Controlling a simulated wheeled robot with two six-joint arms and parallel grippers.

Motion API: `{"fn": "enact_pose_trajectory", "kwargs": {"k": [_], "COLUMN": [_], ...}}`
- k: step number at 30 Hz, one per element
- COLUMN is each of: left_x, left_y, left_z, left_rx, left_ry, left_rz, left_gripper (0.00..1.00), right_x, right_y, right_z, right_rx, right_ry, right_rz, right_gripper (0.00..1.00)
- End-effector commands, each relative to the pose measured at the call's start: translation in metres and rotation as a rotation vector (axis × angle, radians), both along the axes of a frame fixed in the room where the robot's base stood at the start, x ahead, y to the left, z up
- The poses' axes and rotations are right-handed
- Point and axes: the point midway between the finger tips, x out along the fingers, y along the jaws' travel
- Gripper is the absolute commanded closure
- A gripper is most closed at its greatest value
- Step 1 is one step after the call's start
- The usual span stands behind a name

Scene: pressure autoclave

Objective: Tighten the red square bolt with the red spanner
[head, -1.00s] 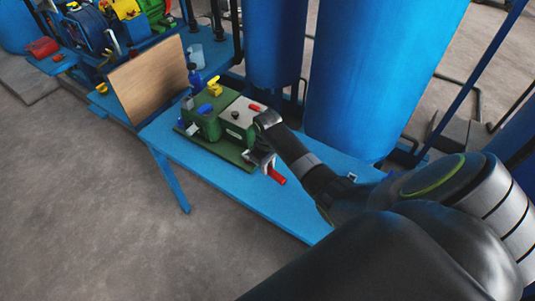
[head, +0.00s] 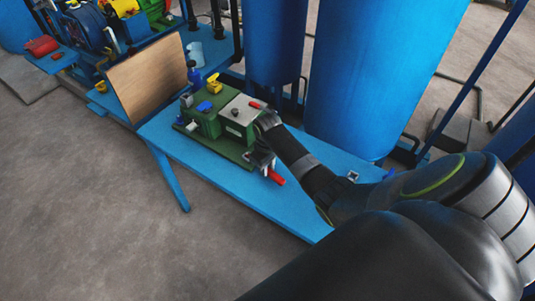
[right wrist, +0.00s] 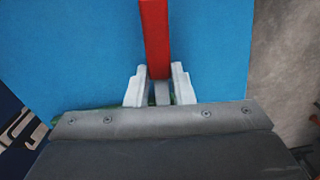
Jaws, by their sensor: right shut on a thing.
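The red spanner (head: 276,177) shows in the head view as a red handle beside the front right corner of the green machine (head: 205,124). It also shows in the right wrist view (right wrist: 155,38), its red handle pointing away from the jaws. My right gripper (head: 266,164) is shut on the spanner, its two pale fingers (right wrist: 158,88) either side of the spanner's grey part. The spanner's working end is hidden by the gripper. I cannot make out the red square bolt; a small red part (head: 254,105) lies on the machine's pale top plate. My left gripper is not in view.
The machine stands on a blue table (head: 225,180) with free room at its front. A wooden board (head: 147,79) stands upright to the left. Large blue tanks (head: 375,80) rise close behind the table.

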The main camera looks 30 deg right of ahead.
Motion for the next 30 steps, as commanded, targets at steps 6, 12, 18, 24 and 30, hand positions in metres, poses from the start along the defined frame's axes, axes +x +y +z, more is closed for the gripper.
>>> {"fn": "enact_pose_trajectory", "kwargs": {"k": [6,12,18,24,30], "left_x": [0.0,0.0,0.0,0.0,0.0], "left_y": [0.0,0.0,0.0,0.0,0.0], "left_z": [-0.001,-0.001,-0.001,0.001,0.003], "left_rx": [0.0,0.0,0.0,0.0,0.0], "left_ry": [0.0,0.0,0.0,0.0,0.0], "left_rz": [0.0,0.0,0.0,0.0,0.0], "left_gripper": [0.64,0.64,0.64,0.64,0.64], "right_x": [0.0,0.0,0.0,0.001,0.001], "right_y": [0.0,0.0,0.0,-0.001,-0.001], "right_z": [-0.002,-0.002,0.0,0.024,0.069], "right_rx": [0.0,0.0,0.0,-0.001,-0.003], "right_ry": [-0.001,-0.001,0.0,-0.004,-0.007], "right_rz": [0.0,0.0,0.0,0.001,0.002], "right_gripper": [0.63,0.53,0.53,0.53,0.53]}}
